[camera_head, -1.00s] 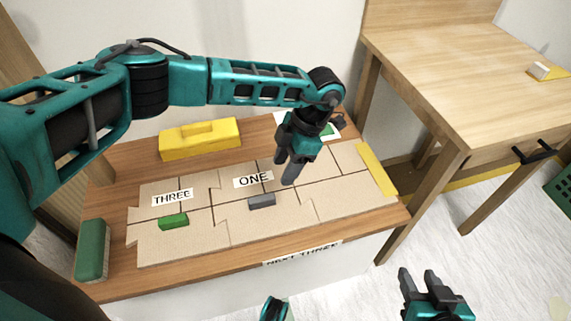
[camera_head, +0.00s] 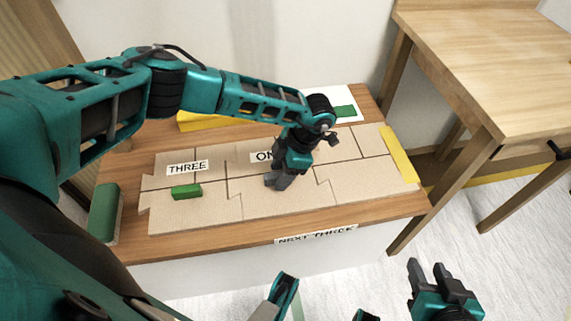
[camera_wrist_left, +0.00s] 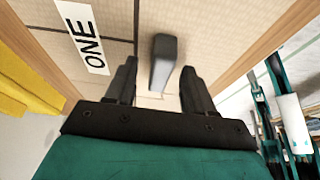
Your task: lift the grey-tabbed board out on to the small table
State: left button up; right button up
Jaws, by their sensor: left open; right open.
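The grey tab (camera_wrist_left: 163,62) stands on the pale board (camera_head: 265,206) beside the ONE label (camera_wrist_left: 82,35). My left gripper (camera_head: 278,182) is open and pointing down over this board, hiding the tab in the head view. In the left wrist view the tab lies between and just beyond my fingertips; I cannot tell whether they touch it. The board lies flat among other fitted boards. A wooden table (camera_head: 480,50) stands at the right, its visible top clear. My right gripper (camera_head: 428,268) is open and empty, low in front of the bench.
The boards lie on a low wooden bench (camera_head: 215,245). A green tab (camera_head: 186,191) is near the THREE label (camera_head: 187,168). A green block (camera_head: 104,212) is at the left, a yellow block (camera_head: 200,122) behind my arm. A yellow strip (camera_head: 399,153) edges the boards at right.

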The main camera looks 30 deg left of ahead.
pick_arm(q)
grip_shut()
dwell(1.0)
